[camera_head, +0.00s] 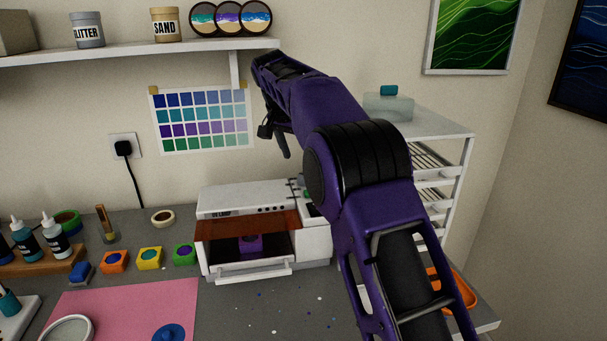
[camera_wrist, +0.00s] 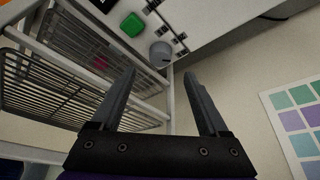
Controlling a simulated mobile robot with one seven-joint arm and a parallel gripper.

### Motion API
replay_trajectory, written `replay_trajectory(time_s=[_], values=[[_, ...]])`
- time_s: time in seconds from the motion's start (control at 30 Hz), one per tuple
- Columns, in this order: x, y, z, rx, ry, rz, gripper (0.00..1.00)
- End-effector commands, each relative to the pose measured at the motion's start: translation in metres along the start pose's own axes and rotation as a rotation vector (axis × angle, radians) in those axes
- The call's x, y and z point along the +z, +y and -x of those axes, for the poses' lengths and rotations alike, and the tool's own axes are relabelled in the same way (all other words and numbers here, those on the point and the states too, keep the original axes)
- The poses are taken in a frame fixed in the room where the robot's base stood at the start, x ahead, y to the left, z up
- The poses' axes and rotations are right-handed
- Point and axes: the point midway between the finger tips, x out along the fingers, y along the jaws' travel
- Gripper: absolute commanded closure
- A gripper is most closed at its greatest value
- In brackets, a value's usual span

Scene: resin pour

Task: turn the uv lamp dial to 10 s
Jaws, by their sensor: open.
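The white UV lamp (camera_head: 245,200) stands on the grey bench with its orange front shield and a purple mould (camera_head: 250,244) inside. In the wrist view its top panel carries a round grey dial (camera_wrist: 160,54) with a small dark mark near its edge, beside a green button (camera_wrist: 132,25). The dial's setting is too small to read. My gripper (camera_wrist: 160,76) is open and empty, and the dial shows beyond the gap between its fingertips, apart from them. In the head view my gripper (camera_head: 274,143) hangs above the lamp's right part; I cannot make out the dial there.
A white wire rack (camera_head: 455,190) stands right of the lamp, close behind my arm. A colour chart (camera_head: 203,120) hangs on the wall under a shelf (camera_head: 130,52). Small moulds, bottles and a pink mat (camera_head: 125,305) lie at the left. The air above the lamp's left part is free.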

Motion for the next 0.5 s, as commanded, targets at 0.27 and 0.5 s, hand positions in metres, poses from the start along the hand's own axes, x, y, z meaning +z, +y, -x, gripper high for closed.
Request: replay_trajectory(time_s=[0.27,0.5], values=[[0.001,0.000,-0.054,0.002,-0.002,0.000,0.22],[0.000,0.000,-0.069,0.000,0.000,0.000,0.22]])
